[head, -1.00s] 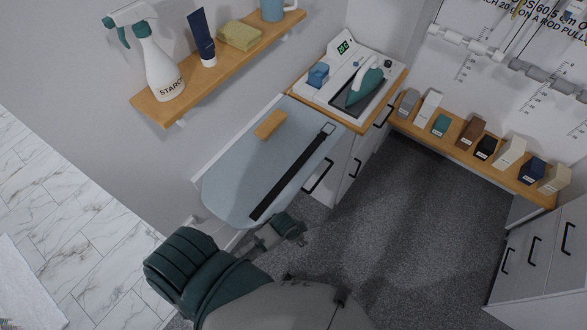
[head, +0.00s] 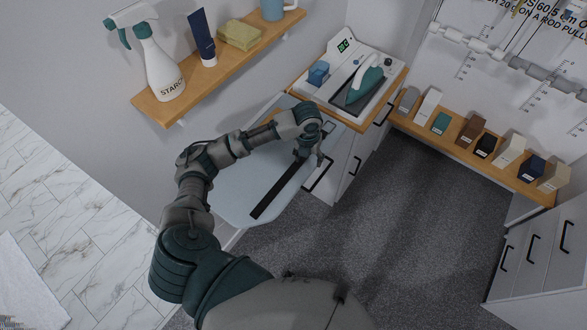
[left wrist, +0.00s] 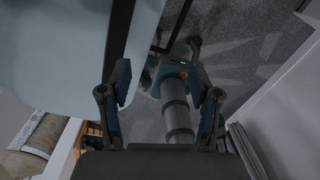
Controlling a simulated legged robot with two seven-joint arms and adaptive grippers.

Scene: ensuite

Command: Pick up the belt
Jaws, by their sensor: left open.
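The black belt (head: 275,192) lies flat and straight, lengthwise along the pale blue ironing board (head: 237,196). The part of it near the buckle is partly hidden by my left arm and gripper. My left gripper (head: 309,158) is over the right edge of the board, at the upper part of the belt, with its fingers pointing down. In the left wrist view the belt (left wrist: 119,32) runs as a dark strip near the left finger, and my open left gripper (left wrist: 160,88) has nothing between its fingers. My right gripper is not in view.
A wall shelf (head: 165,104) with a spray bottle (head: 158,65) runs along the left. Small boxes line another shelf (head: 455,153). The grey carpet (head: 400,230) is clear.

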